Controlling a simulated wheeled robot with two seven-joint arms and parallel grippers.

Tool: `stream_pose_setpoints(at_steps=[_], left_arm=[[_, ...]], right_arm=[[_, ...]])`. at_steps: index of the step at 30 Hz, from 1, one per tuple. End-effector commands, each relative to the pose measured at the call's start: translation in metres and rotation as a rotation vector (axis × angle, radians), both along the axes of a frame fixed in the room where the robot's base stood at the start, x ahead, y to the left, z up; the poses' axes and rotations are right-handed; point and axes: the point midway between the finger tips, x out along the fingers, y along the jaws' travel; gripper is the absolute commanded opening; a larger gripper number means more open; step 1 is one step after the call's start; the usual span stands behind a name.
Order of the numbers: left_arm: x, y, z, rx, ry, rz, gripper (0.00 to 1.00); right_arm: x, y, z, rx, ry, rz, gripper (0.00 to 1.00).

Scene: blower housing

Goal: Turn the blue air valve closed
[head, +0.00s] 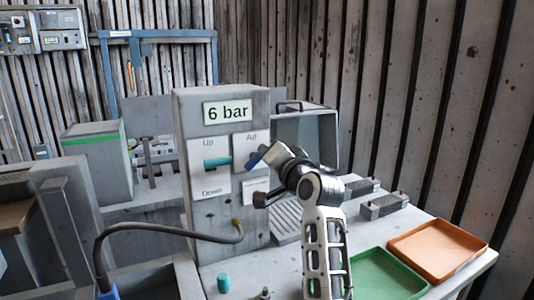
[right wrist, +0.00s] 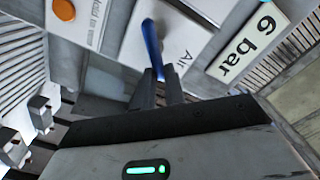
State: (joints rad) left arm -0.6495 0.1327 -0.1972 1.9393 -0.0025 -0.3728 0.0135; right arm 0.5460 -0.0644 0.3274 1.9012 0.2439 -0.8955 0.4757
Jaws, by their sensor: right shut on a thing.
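The blue air valve handle (head: 254,160) sits on the plate labelled "Air" on the front of the grey panel, under the "6 bar" sign (head: 228,111). My right gripper (head: 262,157) is at the handle and partly covers it in the head view. In the right wrist view the blue handle (right wrist: 152,45) runs down to between the two dark fingertips (right wrist: 164,80), which are shut on its end. My left gripper is in neither view.
A teal lever (head: 217,163) on the "Up/Down" plate is close to the left of the valve. A hose (head: 170,231) loops from the panel's lower front. A green tray (head: 385,277) and an orange tray (head: 438,248) lie on the bench at right.

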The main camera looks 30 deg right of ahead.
Motion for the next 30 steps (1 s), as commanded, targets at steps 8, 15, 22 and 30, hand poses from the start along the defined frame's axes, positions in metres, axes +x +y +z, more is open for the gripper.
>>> stream_pose_setpoints(at_steps=[8, 15, 22, 30], left_arm=[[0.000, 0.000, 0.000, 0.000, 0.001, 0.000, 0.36], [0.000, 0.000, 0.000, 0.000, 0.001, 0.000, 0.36], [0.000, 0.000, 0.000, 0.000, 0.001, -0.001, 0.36], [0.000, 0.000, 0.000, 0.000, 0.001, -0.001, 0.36]], right_arm=[[0.000, -0.003, -0.006, 0.266, -0.015, 0.002, 0.00], [0.000, -0.004, -0.011, 0.471, -0.026, 0.003, 0.00], [0.000, -0.005, -0.015, 0.618, -0.034, 0.003, 0.00], [0.000, -0.005, -0.017, 0.711, -0.040, 0.003, 0.00]])
